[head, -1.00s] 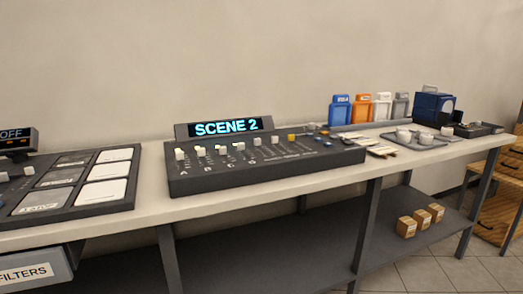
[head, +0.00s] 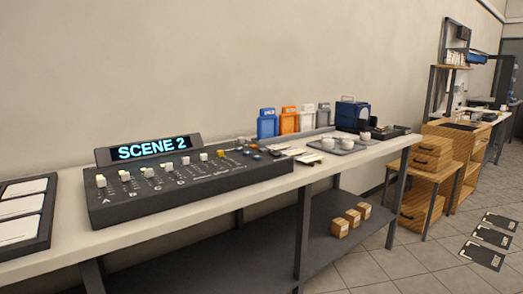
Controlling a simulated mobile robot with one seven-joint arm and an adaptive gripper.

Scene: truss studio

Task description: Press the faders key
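A dark mixing console (head: 185,183) sits on the left half of the pale worktop in the head view. Its raised display (head: 150,149) reads "SCENE 2" in cyan. Several white fader caps, one of them here (head: 101,181), stand along the panel above lettered marks. A yellow key (head: 221,154) and a few small dark or coloured keys lie toward its right end; their labels are too small to read. I cannot tell which key is the faders key. My gripper is not in view.
A panel with white pads (head: 18,232) lies at the left edge. Right of the console are papers (head: 284,151), upright blue, orange, white and grey holders, a tray (head: 345,150) and a dark blue box (head: 352,114). Wooden blocks stand on the lower shelf. Floor at right holds dark flat panels (head: 483,254).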

